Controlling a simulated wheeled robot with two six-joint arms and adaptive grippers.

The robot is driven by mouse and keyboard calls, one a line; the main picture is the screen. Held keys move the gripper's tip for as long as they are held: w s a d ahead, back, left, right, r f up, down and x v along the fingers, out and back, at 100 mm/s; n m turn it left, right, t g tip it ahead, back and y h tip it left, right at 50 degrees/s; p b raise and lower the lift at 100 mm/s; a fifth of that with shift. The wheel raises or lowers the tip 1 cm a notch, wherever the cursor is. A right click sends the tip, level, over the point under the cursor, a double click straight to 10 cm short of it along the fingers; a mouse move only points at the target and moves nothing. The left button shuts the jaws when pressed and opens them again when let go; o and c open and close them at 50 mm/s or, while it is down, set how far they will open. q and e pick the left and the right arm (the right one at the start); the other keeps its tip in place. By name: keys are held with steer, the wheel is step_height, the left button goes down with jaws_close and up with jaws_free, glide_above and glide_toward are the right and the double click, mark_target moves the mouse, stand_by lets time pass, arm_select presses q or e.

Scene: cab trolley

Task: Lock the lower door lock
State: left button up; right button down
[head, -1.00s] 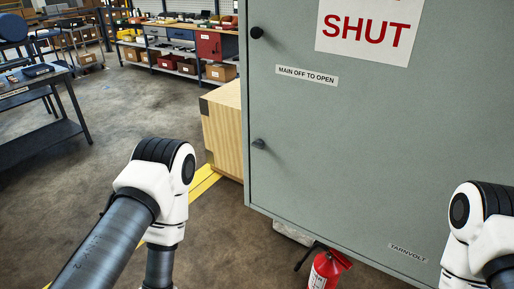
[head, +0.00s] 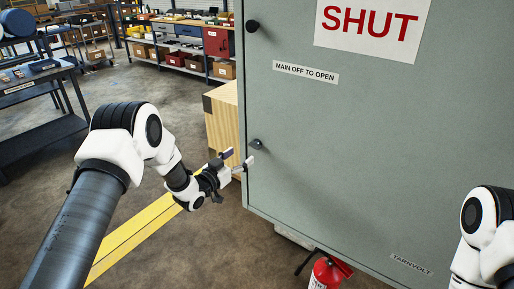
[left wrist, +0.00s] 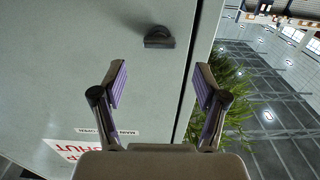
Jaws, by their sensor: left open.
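The lower door lock (head: 256,143) is a small dark knob near the left edge of the grey-green cabinet door (head: 340,160). My left gripper (head: 239,158) is open and empty, just left of and slightly below the lock in the head view. In the left wrist view the lock (left wrist: 158,38) lies beyond the gap between the open fingertips (left wrist: 161,72), with no contact visible. The upper door lock (head: 252,26) is a similar dark knob higher on the same edge. My right gripper is out of frame; only part of that arm shows.
A wooden crate (head: 222,125) stands just left of the cabinet, behind my left gripper. A red fire extinguisher (head: 327,273) is below the door. A "MAIN OFF TO OPEN" label (head: 306,73) is between the locks. Open floor lies to the left.

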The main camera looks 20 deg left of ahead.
mark_target(253, 146)
arm_select(q)
steer(key=p+x, duration=0.2)
steer(key=x, duration=0.5)
steer(key=shift+w+d, duration=0.1)
steer(key=shift+w, duration=0.05)
steer(key=shift+r, duration=0.1)
steer(key=c, duration=1.2)
